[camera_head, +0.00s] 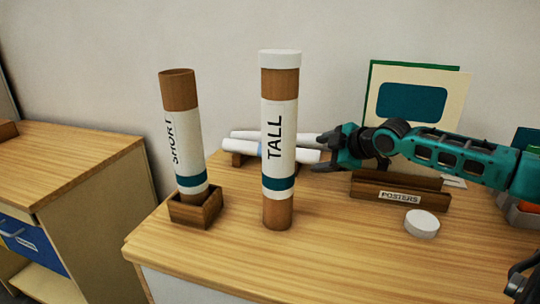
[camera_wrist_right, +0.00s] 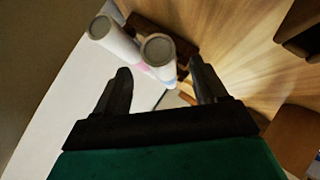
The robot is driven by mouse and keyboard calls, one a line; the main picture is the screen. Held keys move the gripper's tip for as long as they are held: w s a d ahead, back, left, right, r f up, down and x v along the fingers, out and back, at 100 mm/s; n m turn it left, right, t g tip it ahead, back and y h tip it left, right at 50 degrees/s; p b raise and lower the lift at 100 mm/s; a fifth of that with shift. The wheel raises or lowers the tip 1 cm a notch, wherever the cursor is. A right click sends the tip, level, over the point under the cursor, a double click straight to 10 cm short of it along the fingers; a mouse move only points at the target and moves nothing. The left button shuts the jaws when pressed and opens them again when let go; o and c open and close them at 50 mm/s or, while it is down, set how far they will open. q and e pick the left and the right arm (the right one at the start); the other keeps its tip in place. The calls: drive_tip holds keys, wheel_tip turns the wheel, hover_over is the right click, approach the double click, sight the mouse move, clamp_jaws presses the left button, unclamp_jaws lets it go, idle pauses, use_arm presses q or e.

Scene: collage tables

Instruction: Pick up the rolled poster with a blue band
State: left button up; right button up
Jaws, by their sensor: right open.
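The rolled poster with a blue band (camera_head: 301,155) lies on a low wooden rest behind the TALL tube, which hides its middle. Its blue band shows left of that tube. In the right wrist view its round grey end (camera_wrist_right: 158,47) faces the camera. A second white roll (camera_head: 305,138) lies behind it, with a pinkish band in the wrist view (camera_wrist_right: 112,38). My right gripper (camera_head: 320,153) is open and empty at the right end of the rolls. In the wrist view its fingers (camera_wrist_right: 160,82) are spread, with the blue-banded roll beyond and between them. My left gripper is not seen.
The TALL tube (camera_head: 279,110) stands upright in front of the rolls. The SHORT tube (camera_head: 184,145) leans in a wooden holder (camera_head: 197,213) at left. A POSTERS rack (camera_head: 420,200) with boards and a white round lid (camera_head: 422,224) are at right. The front tabletop is clear.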

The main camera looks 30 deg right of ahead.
sight(315, 155)
drive_tip(key=shift+x, duration=2.1)
drive_tip(key=c, duration=1.1)
